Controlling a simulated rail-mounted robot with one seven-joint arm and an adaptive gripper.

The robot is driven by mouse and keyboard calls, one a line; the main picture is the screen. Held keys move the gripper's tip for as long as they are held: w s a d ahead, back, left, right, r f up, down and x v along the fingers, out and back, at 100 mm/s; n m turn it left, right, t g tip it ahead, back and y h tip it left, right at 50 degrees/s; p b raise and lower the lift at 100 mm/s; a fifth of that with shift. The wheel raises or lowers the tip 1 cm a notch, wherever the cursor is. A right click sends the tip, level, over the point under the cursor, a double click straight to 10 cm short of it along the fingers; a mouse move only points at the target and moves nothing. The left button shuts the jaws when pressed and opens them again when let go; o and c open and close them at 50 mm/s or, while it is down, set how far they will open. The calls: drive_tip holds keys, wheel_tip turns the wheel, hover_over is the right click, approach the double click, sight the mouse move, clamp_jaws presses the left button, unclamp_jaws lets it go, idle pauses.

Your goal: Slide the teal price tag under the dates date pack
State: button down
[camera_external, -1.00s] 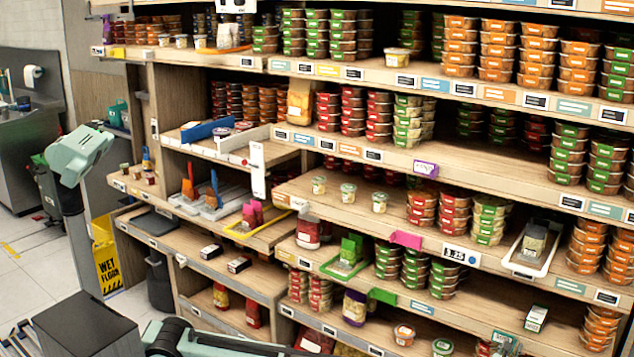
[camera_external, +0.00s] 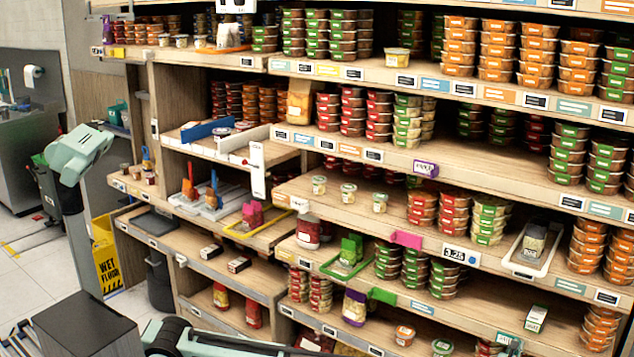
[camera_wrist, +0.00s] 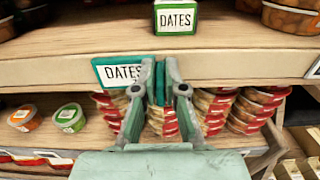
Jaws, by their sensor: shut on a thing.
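The teal price tag (camera_wrist: 118,71), lettered DATES, sits upright against the front edge of the shelf in the wrist view. My gripper (camera_wrist: 160,78) is shut on its right part, and the fingers hide that end of the tag. The dates date pack (camera_wrist: 176,17), green with a white DATES label, stands on the shelf above and slightly right of the fingertips. The tag is below and in front of the pack, apart from it. The pack also shows at the lower right in the external view (camera_external: 536,318).
A bare strip of shelf board (camera_wrist: 60,73) runs along the front edge. Tubs of food (camera_wrist: 290,14) stand right of the pack. On the shelf below are an orange-lidded tub (camera_wrist: 26,118), a green-lidded tub (camera_wrist: 69,117) and several stacked red-labelled tubs (camera_wrist: 255,108).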

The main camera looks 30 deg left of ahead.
drive_tip(key=d, duration=0.6)
drive_tip(key=shift+s+d, duration=0.15)
drive_tip(key=shift+d, duration=0.1)
drive_tip(key=shift+a, duration=0.1)
drive_tip(key=c, duration=1.2)
unclamp_jaws()
drive_tip(key=shift+c, duration=0.2)
drive_tip(key=shift+s, duration=0.1)
drive_tip(key=s, duration=1.2)
drive_tip(key=shift+a, duration=0.45)
drive_tip(key=shift+w, duration=0.1)
